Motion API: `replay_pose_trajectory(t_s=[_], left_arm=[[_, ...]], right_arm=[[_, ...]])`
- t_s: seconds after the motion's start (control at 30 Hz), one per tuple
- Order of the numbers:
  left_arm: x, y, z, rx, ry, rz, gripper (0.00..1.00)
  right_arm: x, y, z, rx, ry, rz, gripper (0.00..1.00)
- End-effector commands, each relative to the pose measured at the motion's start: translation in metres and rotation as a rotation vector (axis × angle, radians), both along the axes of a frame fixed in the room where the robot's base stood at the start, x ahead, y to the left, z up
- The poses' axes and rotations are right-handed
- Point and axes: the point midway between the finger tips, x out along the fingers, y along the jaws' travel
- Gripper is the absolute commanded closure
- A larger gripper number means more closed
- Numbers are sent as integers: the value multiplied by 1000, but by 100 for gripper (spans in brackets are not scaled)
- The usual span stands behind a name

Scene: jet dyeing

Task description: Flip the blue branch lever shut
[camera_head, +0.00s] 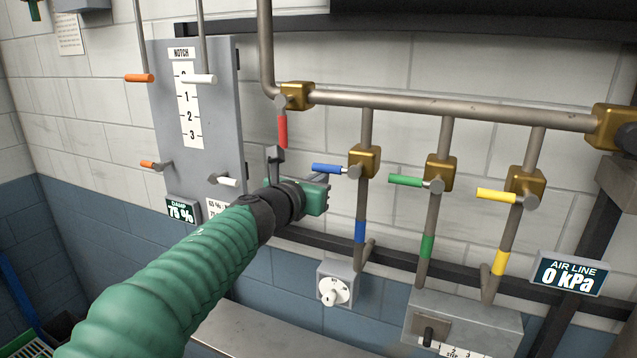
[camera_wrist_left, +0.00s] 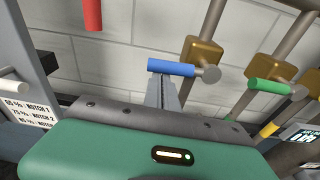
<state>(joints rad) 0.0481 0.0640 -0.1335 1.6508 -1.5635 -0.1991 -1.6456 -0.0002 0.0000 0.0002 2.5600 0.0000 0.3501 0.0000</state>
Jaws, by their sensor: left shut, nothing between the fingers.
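The blue branch lever (camera_head: 327,168) points left, roughly level, from its brass valve (camera_head: 365,160) on the vertical pipe with the blue band. It also shows in the left wrist view (camera_wrist_left: 171,68), straight beyond the fingertips. My left gripper (camera_head: 322,180) is shut and empty, just below the blue handle. In the left wrist view its closed fingers (camera_wrist_left: 163,90) reach up to the handle's underside near its left half. I cannot tell whether they touch it. My right gripper is in neither view.
A red lever (camera_head: 282,131) hangs down at the upper left of the pipework. Green (camera_head: 405,180) and yellow (camera_head: 496,195) levers point left on the neighbouring branches. A grey notch panel (camera_head: 222,110) stands left. The air line display (camera_head: 569,275) reads 0 kPa.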

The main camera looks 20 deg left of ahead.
Motion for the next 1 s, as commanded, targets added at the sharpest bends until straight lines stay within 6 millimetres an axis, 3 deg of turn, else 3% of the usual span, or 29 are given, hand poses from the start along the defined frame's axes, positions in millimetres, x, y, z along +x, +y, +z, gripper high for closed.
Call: replay_pose_trajectory(t_s=[0.5,0.63,0.77,0.8,1.0], left_arm=[[1,-1,-2,3,-2,-5,100],[6,-3,-21,4,-1,-6,100],[18,-8,-54,6,0,-6,100],[6,-7,-38,6,-6,-4,100],[-45,-5,-28,5,-5,-4,100]], right_arm=[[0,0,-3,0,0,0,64],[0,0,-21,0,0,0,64],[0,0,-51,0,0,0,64],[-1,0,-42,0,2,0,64],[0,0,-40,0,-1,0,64]])
